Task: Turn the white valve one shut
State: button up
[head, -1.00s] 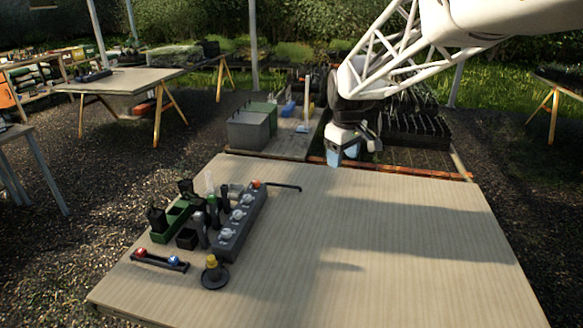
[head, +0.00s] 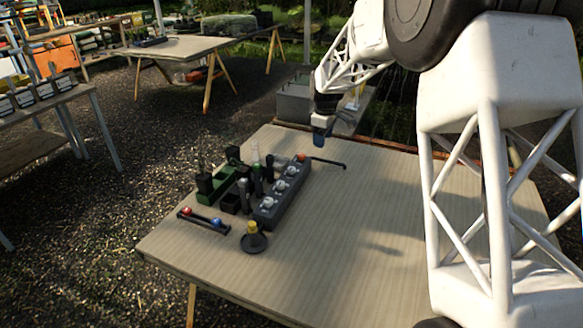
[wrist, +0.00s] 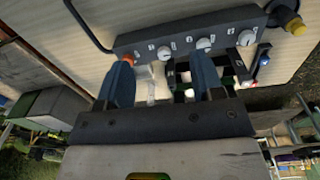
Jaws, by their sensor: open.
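A grey valve block (head: 284,196) stands on the wooden table, with a row of white knobs along its top. An orange-red knob (head: 301,157) is at its far end. I cannot read which white knob is valve one. In the wrist view the block (wrist: 185,30) crosses ahead of the fingers, with white knobs such as the one beside the orange end (wrist: 164,52) and a middle one (wrist: 204,43). My gripper (head: 322,134) is open and empty, above the table by the block's far end. Its blue fingers (wrist: 163,65) are spread apart and appear to touch nothing.
A yellow-topped round piece (head: 253,238) stands by the block's near end. A dark rack with red and blue balls (head: 203,221), a green tray (head: 216,185) and dark upright tubes stand left of the block. A thin black pipe (head: 330,162) leaves its far end. The table's right side is clear.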

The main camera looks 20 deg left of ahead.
aim_at(291, 168)
jog(key=w+a+f+n, duration=0.1)
jog(key=a+f, duration=0.2)
jog(key=a, duration=0.1)
jog(key=w+a+f+n, duration=0.1)
jog(key=a+f, duration=0.2)
jog(key=a, duration=0.1)
jog(key=w+a+f+n, duration=0.1)
jog(key=a+f, duration=0.3)
jog(key=shift+a, duration=0.4)
jog(key=shift+f, duration=0.2)
jog(key=shift+f, duration=3.8)
jog(key=c, duration=0.9)
